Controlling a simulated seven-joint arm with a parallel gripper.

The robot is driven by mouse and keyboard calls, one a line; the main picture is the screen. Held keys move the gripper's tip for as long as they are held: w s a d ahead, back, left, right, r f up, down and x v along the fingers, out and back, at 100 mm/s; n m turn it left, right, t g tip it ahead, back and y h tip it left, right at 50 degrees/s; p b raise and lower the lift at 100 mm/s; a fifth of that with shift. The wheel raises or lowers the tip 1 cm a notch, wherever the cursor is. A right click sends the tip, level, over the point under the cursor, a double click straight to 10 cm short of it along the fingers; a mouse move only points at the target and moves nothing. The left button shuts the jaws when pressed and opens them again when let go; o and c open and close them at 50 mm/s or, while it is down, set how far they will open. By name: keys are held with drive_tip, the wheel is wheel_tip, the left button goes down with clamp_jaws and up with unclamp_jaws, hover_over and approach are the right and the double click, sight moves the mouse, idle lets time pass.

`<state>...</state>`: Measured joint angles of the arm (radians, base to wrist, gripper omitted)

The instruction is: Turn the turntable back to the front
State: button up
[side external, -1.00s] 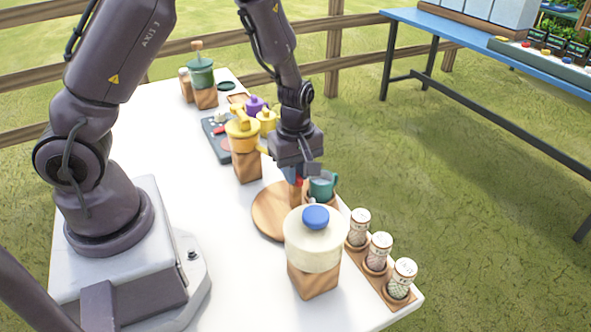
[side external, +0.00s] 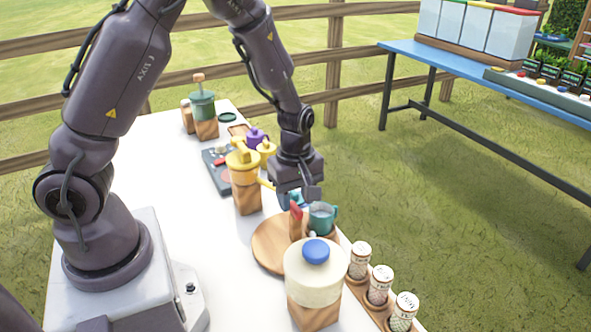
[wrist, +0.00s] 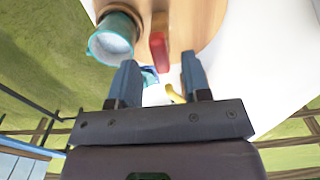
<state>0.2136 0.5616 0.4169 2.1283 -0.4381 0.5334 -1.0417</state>
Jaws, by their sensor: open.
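The turntable (side external: 268,243) is a round wooden disc on the white table, partly hidden by a cream jar. An upright wooden piece with a red face (side external: 296,220) stands at its right part; it also shows in the wrist view (wrist: 158,52). A teal cup (side external: 322,217) stands at the disc's right edge; the wrist view shows it (wrist: 112,42) left of the red piece. My gripper (side external: 297,200) is open and empty, just above the red piece. In the wrist view, the red piece lies ahead of the gap between my fingertips (wrist: 158,61), apart from both.
The cream jar with a blue knob (side external: 315,275) stands close in front of the disc. Several labelled shakers (side external: 379,284) stand in a wooden rack at right. A yellow watering can (side external: 243,165) on a block stands behind. White table left of the disc is clear.

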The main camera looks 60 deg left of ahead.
wheel_tip(320, 180, up, 11)
idle(0.3)
drive_tip(key=shift+r, duration=0.1)
drive_tip(key=s+d+r+m+t, duration=0.2)
drive_tip(key=s+r+m, duration=0.4)
drive_tip(key=m, duration=0.3)
drive_tip(key=s+d+r+m+t, duration=0.3)
drive_tip(key=s+r+m, duration=0.3)
drive_tip(key=s+m, duration=0.2)
drive_tip(key=shift+r+m+t, duration=0.25)
drive_tip(key=shift+m+t, duration=0.05)
drive_tip(key=shift+m, duration=0.2)
